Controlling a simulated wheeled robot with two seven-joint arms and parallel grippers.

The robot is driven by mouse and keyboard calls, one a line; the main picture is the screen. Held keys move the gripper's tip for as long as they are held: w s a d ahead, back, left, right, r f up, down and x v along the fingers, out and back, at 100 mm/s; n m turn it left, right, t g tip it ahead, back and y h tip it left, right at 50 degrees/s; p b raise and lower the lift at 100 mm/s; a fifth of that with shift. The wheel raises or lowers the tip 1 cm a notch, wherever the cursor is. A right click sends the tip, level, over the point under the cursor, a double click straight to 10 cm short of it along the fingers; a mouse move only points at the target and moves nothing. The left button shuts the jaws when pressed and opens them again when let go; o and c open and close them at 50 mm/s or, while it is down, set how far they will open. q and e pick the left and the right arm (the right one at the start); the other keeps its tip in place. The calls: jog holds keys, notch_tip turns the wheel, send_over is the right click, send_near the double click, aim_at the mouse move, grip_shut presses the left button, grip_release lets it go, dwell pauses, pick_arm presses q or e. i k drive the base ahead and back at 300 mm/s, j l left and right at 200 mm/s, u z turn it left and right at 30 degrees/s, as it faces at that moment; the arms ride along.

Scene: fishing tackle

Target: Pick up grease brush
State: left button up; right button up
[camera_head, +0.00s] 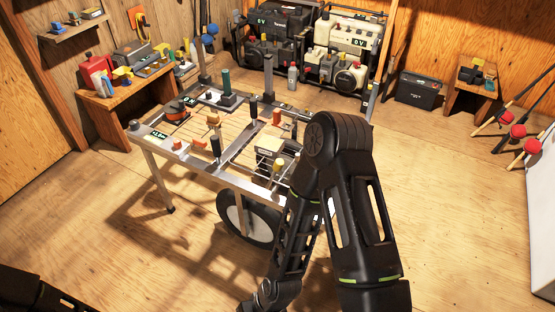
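I cannot tell for sure which thing is the grease brush. Several small tools stand on the metal-framed workbench (180,149), among them a piece with a brown-orange top (213,120), an upright black-handled piece (215,148) and a green-handled piece (226,82). My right arm rises from the bottom, bends near the bench's right end and hides part of it. That arm's gripper is not visible. Only a dark part of my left arm shows at the bottom left corner, without its gripper.
A wooden side table (122,108) with a red container (96,77) stands at the left wall. Machines and canisters fill a rack (375,70) at the back. A black box (421,89) and rods with red reels (517,132) are at right.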

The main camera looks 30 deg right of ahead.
aim_at(213, 123)
jog(key=z, duration=1.15)
jog(key=i+j+z, duration=0.1)
jog(key=j+z, duration=0.6)
jog(key=z, duration=0.2)
jog(key=j+z, duration=0.1)
jog(key=j, duration=0.5)
jog(key=k+j+z, duration=0.1)
jog(key=j, duration=0.5)
jog(key=k+j+z, duration=0.1)
jog(key=j, duration=0.45)
jog(key=k+j+z, duration=0.1)
jog(key=j, duration=0.5)
jog(key=i, duration=0.2)
